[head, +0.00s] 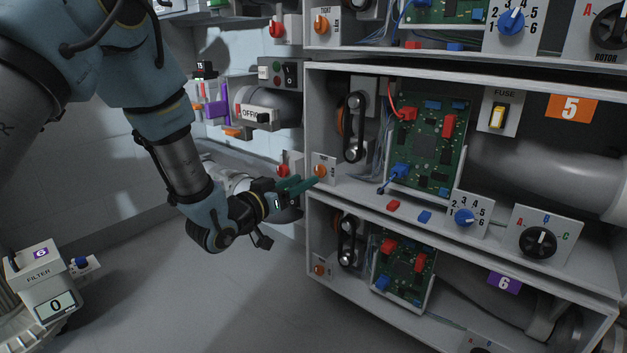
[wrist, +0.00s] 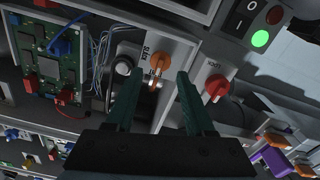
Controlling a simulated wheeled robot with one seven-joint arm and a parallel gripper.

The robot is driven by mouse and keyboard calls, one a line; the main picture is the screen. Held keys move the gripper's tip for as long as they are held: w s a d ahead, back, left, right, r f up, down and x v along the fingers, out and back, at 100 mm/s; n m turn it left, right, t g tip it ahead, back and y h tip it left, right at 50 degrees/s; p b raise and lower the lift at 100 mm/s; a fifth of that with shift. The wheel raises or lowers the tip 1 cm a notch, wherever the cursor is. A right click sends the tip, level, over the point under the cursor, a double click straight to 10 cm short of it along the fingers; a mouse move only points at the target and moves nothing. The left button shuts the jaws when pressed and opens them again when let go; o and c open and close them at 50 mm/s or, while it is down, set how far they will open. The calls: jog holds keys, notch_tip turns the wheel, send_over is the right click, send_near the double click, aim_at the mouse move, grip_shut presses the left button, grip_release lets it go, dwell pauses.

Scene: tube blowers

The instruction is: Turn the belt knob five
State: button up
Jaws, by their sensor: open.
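The belt knob of unit five (head: 321,171) is a small orange knob on a white plate at the left front of the shelf marked 5. It also shows in the wrist view (wrist: 159,63), beside the word SLACK. My gripper (head: 309,184) is right in front of it in the head view. In the wrist view my gripper (wrist: 160,80) is open, its two teal fingers apart with the orange knob showing between and just beyond their tips. The fingers do not appear to touch it. The orange 5 label (head: 571,108) is at the upper right of this shelf.
A red knob (wrist: 216,87) is close to the right finger in the wrist view. The shelf holds a belt drive (head: 354,128), a green circuit board (head: 428,145), a blue dial (head: 464,217) and a black A-B-C dial (head: 538,242). Another orange knob (head: 320,269) is on the shelf below.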

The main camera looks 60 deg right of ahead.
aim_at(317, 173)
jog(key=d+b, duration=0.1)
jog(key=d, duration=0.4)
jog(key=shift+s, duration=0.15)
grip_shut()
